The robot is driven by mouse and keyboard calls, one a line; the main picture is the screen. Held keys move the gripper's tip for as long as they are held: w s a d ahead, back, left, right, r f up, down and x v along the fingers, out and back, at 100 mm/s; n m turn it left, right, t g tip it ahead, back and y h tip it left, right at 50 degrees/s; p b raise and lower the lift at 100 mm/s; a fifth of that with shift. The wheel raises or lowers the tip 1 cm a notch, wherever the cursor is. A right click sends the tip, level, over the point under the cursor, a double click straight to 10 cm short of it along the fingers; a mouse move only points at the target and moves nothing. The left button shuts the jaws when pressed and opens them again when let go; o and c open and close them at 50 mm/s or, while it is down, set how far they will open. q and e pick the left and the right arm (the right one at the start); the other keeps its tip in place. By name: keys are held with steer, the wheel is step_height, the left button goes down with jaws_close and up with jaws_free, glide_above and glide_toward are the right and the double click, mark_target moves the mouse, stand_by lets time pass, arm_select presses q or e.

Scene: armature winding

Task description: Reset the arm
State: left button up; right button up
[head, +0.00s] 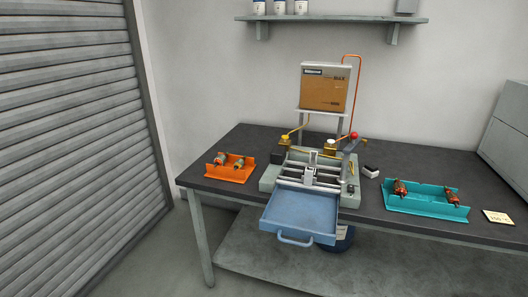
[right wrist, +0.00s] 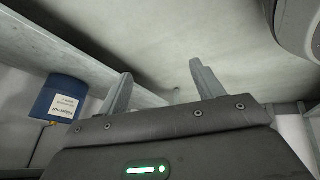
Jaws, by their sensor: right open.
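My right gripper (right wrist: 161,70) shows in the right wrist view with its two grey fingers apart and nothing between them. Neither gripper shows in the head view, so my left gripper is out of sight. The winding machine (head: 267,184) stands at the middle of the dark workbench (head: 230,150). Its blue drawer (head: 298,213) is pulled out at the front and looks empty.
An orange holder (head: 231,176) with two armatures stands left of the machine. A teal holder (head: 425,208) with two armatures stands to its right. A cardboard box (head: 326,87) sits on a stand behind. A wall shelf (head: 340,20) is above; a blue can (right wrist: 62,98) shows near my right gripper.

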steer(key=s+a+f+m+g, duration=0.1)
steer(key=s+f+m, duration=0.1)
steer(key=s, duration=0.8)
steer(key=s+f+m+g+h, duration=0.1)
steer(key=s+f+m, duration=0.2)
steer(key=s, duration=0.7)
steer(key=s+a+f+m+g+h, duration=0.1)
steer(key=s+f+m+g, duration=0.1)
steer(key=s, duration=0.8)
steer(key=shift+s+a+f+m, duration=0.2)
steer(key=shift+a+f+m, duration=0.1)
steer(key=shift+f+m, duration=0.3)
steer(key=shift+f, duration=0.1)
steer(key=shift+c, duration=0.2)
